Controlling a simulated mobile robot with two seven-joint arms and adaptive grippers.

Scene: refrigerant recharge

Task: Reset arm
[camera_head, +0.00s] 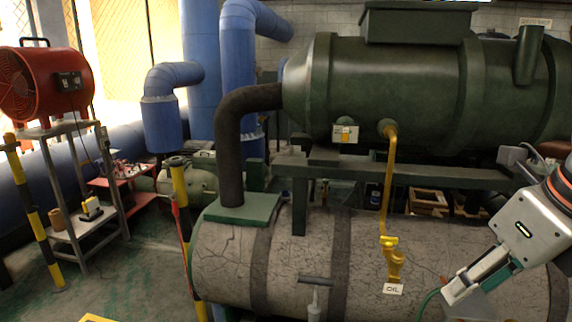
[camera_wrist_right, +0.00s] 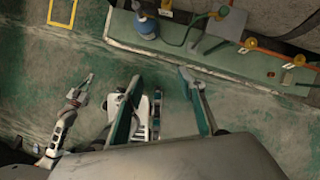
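My right gripper (camera_head: 452,292) is at the lower right of the head view, in front of the cracked grey tank and right of the OIL tag. In the right wrist view its two green-edged fingers (camera_wrist_right: 161,78) are spread wide with nothing between them, over the green floor. A white and grey arm, seemingly my left one, shows at the left of the wrist view, with a small gripper (camera_wrist_right: 80,88) at its end. Its fingers are too small to read. The left gripper does not show in the head view.
The cracked grey tank (camera_head: 285,262) and dark green tank (camera_head: 400,95) fill the right side. A yellow pipe (camera_head: 389,180) with a valve runs down between them. A blue bottle (camera_wrist_right: 146,27) stands on the ledge.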

